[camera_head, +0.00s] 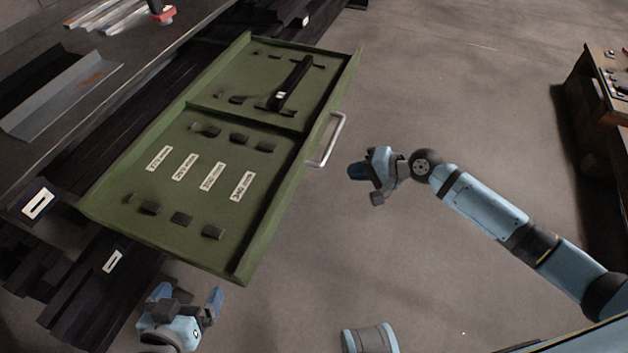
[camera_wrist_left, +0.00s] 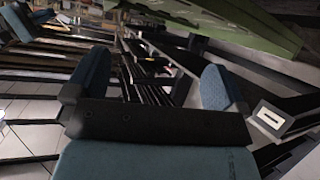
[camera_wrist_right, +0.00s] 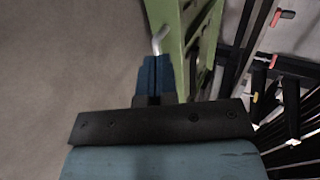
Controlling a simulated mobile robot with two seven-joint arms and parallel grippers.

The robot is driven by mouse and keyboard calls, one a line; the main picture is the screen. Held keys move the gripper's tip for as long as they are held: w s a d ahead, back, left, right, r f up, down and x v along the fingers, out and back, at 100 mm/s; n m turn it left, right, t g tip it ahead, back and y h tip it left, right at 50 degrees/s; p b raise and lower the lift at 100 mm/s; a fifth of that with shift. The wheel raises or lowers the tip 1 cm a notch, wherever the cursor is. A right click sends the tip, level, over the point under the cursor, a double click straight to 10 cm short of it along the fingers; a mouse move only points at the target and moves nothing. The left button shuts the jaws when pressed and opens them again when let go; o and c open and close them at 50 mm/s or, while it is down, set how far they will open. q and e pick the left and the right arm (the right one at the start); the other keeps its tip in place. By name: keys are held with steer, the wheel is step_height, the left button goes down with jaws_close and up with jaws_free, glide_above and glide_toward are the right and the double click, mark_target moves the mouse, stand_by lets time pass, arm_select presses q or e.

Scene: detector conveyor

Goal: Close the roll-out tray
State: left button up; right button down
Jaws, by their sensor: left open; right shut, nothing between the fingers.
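The green roll-out tray (camera_head: 222,150) is pulled out from the dark rack, with labels and small dark blocks on it. Its metal handle (camera_head: 332,140) is on the right edge. My right gripper (camera_head: 358,171) is shut and empty, a short way right of the handle and apart from it in the head view. In the right wrist view, the handle (camera_wrist_right: 160,39) shows just past the shut fingertips (camera_wrist_right: 155,62). My left gripper (camera_head: 190,292) is open and empty, below the tray's near corner. The tray's green side (camera_wrist_left: 235,22) shows at the top of the left wrist view.
A workbench (camera_head: 600,85) stands at the right edge. A table with metal profiles (camera_head: 65,90) is at the upper left. The dark rack (camera_head: 70,275) with white labels runs along the tray's left side. The floor (camera_head: 450,90) right of the tray is clear.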

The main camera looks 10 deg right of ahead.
mark_target(299, 169)
steer(key=b+x, duration=0.1)
steer(key=x, duration=0.3)
steer(key=b+x, duration=0.1)
steer(key=x, duration=0.3)
steer(key=r+b+x, duration=0.1)
steer(key=x, duration=0.3)
steer(key=shift+w+a, duration=0.35)
steer(key=shift+a, duration=0.05)
arm_select(q)
steer(key=shift+w+d+r+t+h, duration=0.25)
steer(key=shift+w+d+r+t, duration=0.15)
steer(key=shift+r, duration=0.35)
steer(key=shift+w+d+r+t+h, duration=0.35)
steer(key=shift+d+r+t, duration=0.1)
steer(key=shift+r, duration=0.3)
steer(key=shift+w+d+r+t+h, duration=0.2)
steer(key=shift+w+d+r+t, duration=0.2)
steer(key=shift+r, duration=0.35)
arm_select(e)
steer(key=shift+w+a, duration=0.3)
steer(key=shift+a, duration=0.2)
steer(key=shift+a, duration=0.1)
